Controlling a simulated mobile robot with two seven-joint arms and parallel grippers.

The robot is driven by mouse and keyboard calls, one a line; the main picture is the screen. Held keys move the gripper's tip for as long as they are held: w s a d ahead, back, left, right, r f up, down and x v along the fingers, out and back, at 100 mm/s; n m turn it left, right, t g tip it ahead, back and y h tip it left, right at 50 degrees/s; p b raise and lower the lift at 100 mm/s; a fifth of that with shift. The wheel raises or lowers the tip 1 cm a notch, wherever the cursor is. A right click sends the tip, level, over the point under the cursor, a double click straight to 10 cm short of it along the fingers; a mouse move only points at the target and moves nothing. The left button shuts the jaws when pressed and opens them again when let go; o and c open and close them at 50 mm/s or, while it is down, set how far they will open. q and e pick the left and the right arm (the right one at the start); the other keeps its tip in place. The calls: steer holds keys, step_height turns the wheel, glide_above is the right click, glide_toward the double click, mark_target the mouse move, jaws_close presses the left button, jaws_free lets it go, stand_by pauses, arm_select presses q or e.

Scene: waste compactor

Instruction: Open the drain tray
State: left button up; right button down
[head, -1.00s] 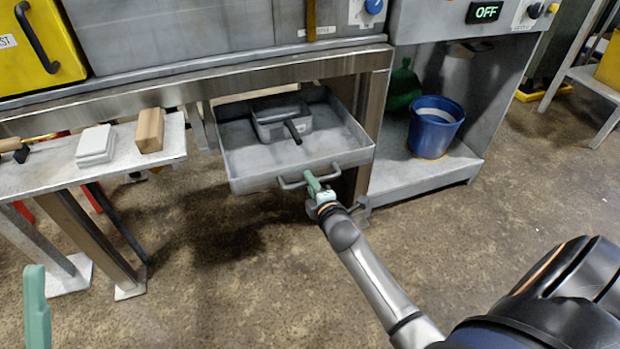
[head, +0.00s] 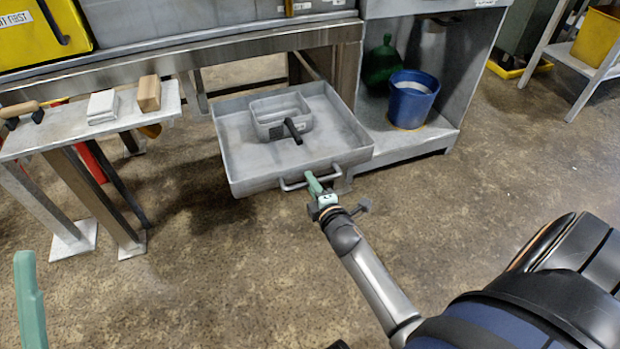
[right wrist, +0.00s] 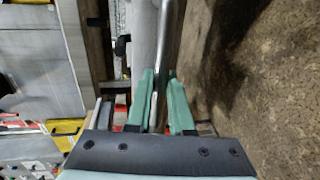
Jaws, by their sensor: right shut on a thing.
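The drain tray (head: 236,180) is a grey, shallow metal tray under the bench in the head view, pulled well out in front of the bench frame. A small grey bin (head: 262,122) with a black handle sits inside it. My right gripper (head: 313,184) is shut on the tray's front bar handle (head: 292,184), near the handle's right end. In the right wrist view the green fingers (right wrist: 164,100) are on either side of the metal handle bar (right wrist: 160,70). Part of my left gripper (head: 30,300) shows at the lower left edge; its jaw opening is not clear.
A side shelf (head: 60,135) at left holds a white block (head: 102,106), a tan block (head: 149,93) and a brush-like tool (head: 20,113). A blue bucket (head: 411,100) and a green container (head: 382,65) stand in the right cabinet. The floor before the tray is clear.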

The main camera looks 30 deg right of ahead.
arm_select(q)
steer(key=shift+s, duration=0.25)
arm_select(e)
steer(key=shift+s+a, duration=0.1)
steer(key=shift+s, duration=0.3)
steer(key=c, duration=0.8)
jaws_free()
